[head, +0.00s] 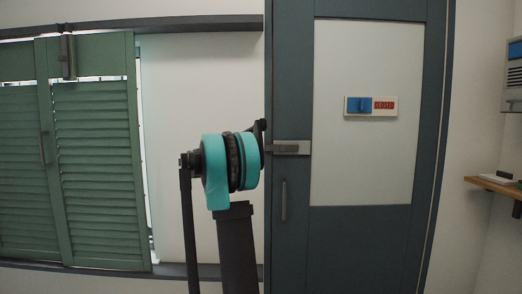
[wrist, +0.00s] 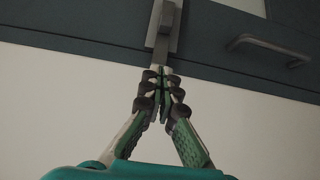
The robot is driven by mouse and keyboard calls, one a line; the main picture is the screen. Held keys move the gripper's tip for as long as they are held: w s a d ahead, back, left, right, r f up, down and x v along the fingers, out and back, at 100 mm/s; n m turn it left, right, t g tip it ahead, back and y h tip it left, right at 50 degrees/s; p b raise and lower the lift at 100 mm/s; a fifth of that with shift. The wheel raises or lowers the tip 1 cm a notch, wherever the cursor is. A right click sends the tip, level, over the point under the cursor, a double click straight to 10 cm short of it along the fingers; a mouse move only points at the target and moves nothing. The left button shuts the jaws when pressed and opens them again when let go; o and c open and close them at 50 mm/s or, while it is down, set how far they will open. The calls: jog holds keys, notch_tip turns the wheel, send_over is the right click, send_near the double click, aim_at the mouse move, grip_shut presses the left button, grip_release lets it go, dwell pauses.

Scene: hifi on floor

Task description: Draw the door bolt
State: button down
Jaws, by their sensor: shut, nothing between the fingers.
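The door bolt (head: 290,147) is a pale metal plate with a darker bar, at the left edge of the dark blue-grey door (head: 350,240). In the wrist view the bolt (wrist: 166,22) is at the top, its bar pointing down toward my fingertips. My gripper (wrist: 161,76) is shut and empty, with its fingertips just at the bar's lower end. I cannot tell whether they touch it. In the head view my arm hides the fingers and the ground just left of the bolt.
A vertical pull handle (head: 284,200) is below the bolt; it also shows in the wrist view (wrist: 297,60). A sign reading CLOSED (head: 371,106) is on the door's pale panel. Green louvred shutters (head: 95,160) stand left. A wooden shelf (head: 497,187) is at the far right.

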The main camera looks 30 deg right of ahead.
dwell(0.3)
send_near(280, 148)
jog(key=w+d, duration=0.2)
jog(key=w, duration=0.2)
jog(key=d, duration=0.1)
jog(key=s+d, duration=0.1)
jog(key=d, duration=0.1)
jog(key=shift+s, duration=0.3)
jog(key=shift+s+d, duration=0.25)
jog(key=shift+d, duration=0.25)
jog(key=shift+s+d, duration=0.45)
jog(key=shift+d, duration=0.25)
jog(key=shift+s+d, duration=0.45)
jog(key=shift+d, duration=0.25)
jog(key=shift+s+d, duration=0.45)
jog(key=shift+d, duration=0.3)
